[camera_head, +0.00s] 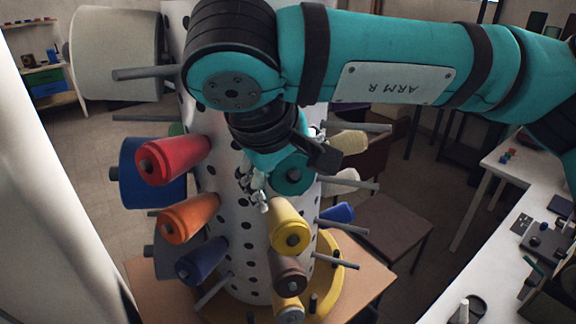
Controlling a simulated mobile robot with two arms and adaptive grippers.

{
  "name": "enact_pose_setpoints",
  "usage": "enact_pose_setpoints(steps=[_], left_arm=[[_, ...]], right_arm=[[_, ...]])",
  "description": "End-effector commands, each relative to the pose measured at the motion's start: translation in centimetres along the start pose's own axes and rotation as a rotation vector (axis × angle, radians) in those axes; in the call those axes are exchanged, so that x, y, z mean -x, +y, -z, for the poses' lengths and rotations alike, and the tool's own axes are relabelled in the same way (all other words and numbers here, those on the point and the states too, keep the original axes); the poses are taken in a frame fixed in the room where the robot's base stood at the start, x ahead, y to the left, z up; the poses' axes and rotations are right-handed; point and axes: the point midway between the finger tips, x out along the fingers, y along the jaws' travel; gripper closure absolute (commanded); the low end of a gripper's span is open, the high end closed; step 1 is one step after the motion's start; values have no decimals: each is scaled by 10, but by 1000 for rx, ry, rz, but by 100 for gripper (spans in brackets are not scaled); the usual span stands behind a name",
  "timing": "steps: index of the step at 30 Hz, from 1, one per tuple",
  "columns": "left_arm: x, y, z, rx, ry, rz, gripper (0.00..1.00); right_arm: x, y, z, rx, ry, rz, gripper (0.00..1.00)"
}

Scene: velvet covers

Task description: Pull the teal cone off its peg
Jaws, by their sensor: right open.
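The teal cone (293,180) sits on a peg of the white dotted column, with its round end and dark peg tip facing me. It is directly above the yellow cone (290,230). My right arm reaches across from the right and bends down over it. My right gripper (257,192) is open, its pale metal fingers just left of the teal cone. The wrist hides the upper part of the cone, and I cannot tell if the fingers touch it. My left gripper is not in view.
Red (180,157), orange (190,218) and blue (203,262) cones stick out at the left. A brown cone (289,272) is below the yellow one. A white table (480,270) stands at the right.

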Motion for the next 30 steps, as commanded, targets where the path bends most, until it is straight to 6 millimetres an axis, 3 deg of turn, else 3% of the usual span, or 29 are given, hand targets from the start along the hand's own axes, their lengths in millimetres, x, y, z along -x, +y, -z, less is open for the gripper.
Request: enact_pose_setpoints(steps=[3, 17, 30], left_arm=[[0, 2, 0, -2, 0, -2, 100], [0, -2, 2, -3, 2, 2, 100], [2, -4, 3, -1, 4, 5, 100]], right_arm=[[0, 0, 0, 0, 0, 0, 11], [0, 0, 0, 1, 0, 0, 71], [4, 0, -2, 2, 0, 1, 72]])
